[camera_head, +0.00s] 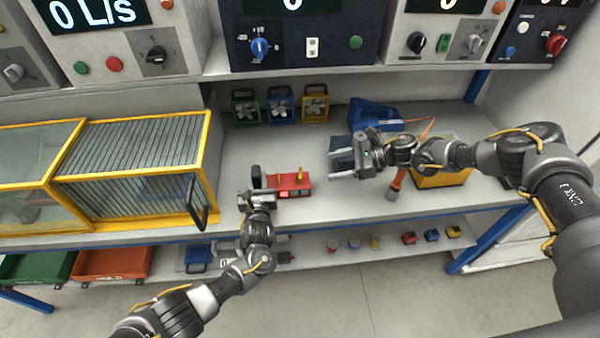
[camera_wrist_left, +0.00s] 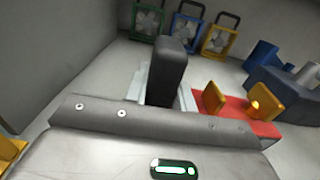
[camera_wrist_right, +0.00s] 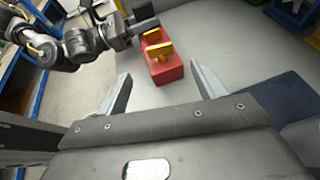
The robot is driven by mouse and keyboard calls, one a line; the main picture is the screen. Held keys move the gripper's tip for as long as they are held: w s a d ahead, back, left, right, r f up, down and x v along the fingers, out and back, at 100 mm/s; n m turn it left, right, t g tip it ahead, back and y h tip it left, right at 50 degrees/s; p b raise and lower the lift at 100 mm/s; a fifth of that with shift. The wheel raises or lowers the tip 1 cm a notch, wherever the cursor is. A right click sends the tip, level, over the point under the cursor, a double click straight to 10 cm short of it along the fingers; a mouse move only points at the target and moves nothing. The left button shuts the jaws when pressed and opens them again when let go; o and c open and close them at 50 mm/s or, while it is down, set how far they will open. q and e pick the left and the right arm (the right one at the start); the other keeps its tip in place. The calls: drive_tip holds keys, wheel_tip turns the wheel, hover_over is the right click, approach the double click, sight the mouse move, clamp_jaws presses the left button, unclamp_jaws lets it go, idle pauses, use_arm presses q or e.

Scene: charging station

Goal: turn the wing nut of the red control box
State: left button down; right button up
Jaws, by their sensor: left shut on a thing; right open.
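The red control box (camera_head: 290,181) sits on the bench near the middle of the head view. Two yellow wing-shaped pieces stand on its top, one of them a wing nut (camera_wrist_left: 213,97) in the left wrist view. A black upright block (camera_wrist_left: 170,68) stands at the box's left end. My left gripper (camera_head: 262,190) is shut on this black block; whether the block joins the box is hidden. My right gripper (camera_head: 331,165) is open and empty, to the right of the box and apart from it. The right wrist view shows the box (camera_wrist_right: 165,70) ahead, between and beyond the open fingers.
A yellow-framed cage (camera_head: 150,168) with a black handle stands at left. Small framed fans (camera_head: 281,108) stand at the back. A blue tool (camera_head: 375,115) and a yellow box (camera_head: 443,178) lie around my right arm. Control panels hang above; a lower shelf runs below.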

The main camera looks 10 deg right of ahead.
sight(300, 172)
drive_tip(key=x, duration=1.2)
drive_tip(key=c, duration=1)
